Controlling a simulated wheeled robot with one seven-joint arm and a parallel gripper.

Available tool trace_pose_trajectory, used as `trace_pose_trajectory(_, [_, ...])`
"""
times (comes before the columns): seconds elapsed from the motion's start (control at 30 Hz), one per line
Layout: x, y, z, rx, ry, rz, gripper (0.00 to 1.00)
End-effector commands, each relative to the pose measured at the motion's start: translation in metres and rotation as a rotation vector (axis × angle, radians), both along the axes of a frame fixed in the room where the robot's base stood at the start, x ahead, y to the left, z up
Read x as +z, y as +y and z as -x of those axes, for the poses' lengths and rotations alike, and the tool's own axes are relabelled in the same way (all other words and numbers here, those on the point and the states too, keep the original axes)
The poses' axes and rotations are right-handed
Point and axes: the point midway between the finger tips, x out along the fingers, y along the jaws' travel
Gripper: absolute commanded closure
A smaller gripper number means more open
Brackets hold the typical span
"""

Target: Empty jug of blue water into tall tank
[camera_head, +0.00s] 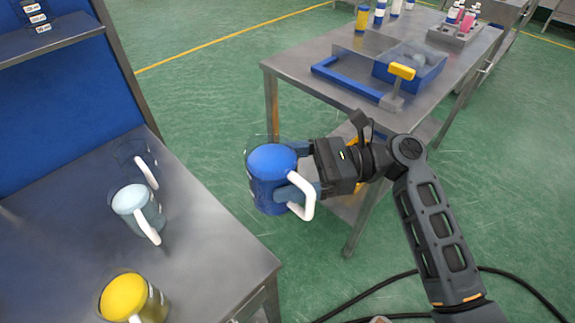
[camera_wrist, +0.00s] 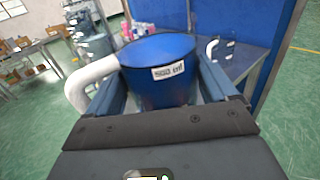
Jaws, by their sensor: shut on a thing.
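A jug of blue water (camera_head: 268,186) with a white handle hangs in the air between the two tables in the head view, roughly upright and full nearly to the rim. My gripper (camera_head: 296,180) is shut on its body from the right. In the wrist view the jug (camera_wrist: 160,72) sits between the two blue fingers (camera_wrist: 163,92), with a white label near its rim and the handle to the left. Behind it at upper left stands a tall bluish-grey translucent vessel (camera_wrist: 92,40); I cannot tell whether it is the tall tank. No tall tank shows in the head view.
The left metal table (camera_head: 215,262) carries a light-blue jug (camera_head: 138,206), a yellow jug (camera_head: 134,297) and a clear jug (camera_head: 137,160). The right table (camera_head: 300,62) holds a blue-edged tray (camera_head: 348,84), a yellow-handled tool (camera_head: 402,72) and bottles.

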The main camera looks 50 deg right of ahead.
Motion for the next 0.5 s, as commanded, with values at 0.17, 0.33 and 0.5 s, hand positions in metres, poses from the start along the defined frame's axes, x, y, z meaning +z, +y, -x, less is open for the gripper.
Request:
trace_pose_trajectory(0.17, [0.0180,0.0000,-0.0001,0.000,-0.002,-0.001,0.71])
trace_pose_trajectory(0.33, [0.0167,0.0000,-0.0001,0.000,-0.003,0.000,0.71])
trace_pose_trajectory(0.5, [0.0163,0.0000,0.0001,0.000,-0.003,0.000,0.71])
